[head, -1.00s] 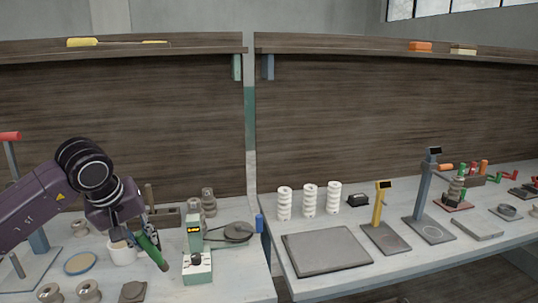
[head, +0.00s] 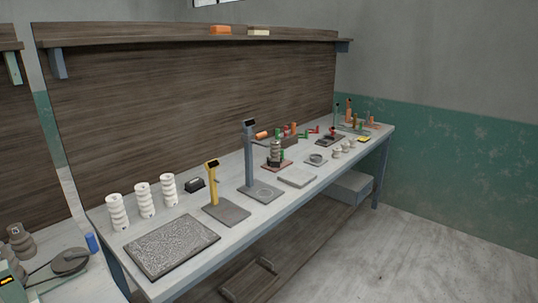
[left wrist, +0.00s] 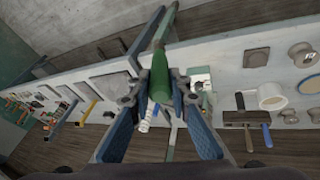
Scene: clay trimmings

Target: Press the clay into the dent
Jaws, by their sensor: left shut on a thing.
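My left gripper (left wrist: 160,88) shows in the left wrist view, with its blue fingers closed around the green handle of a tool (left wrist: 160,72). The tool's thinner shaft points toward the top of the picture. It is held above the workbench and touches nothing that I can make out. The left gripper is outside the head view. My right gripper is in neither view. I cannot pick out the clay or the dent in these frames.
The right bench holds a dark flat slab (head: 172,246), white ribbed cylinders (head: 144,200), a yellow stand (head: 212,184) and a blue-grey stand (head: 249,155). A blue-handled wooden tool (left wrist: 246,118) and a cream ring (left wrist: 272,97) show in the left wrist view. Floor (head: 400,240) is clear at right.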

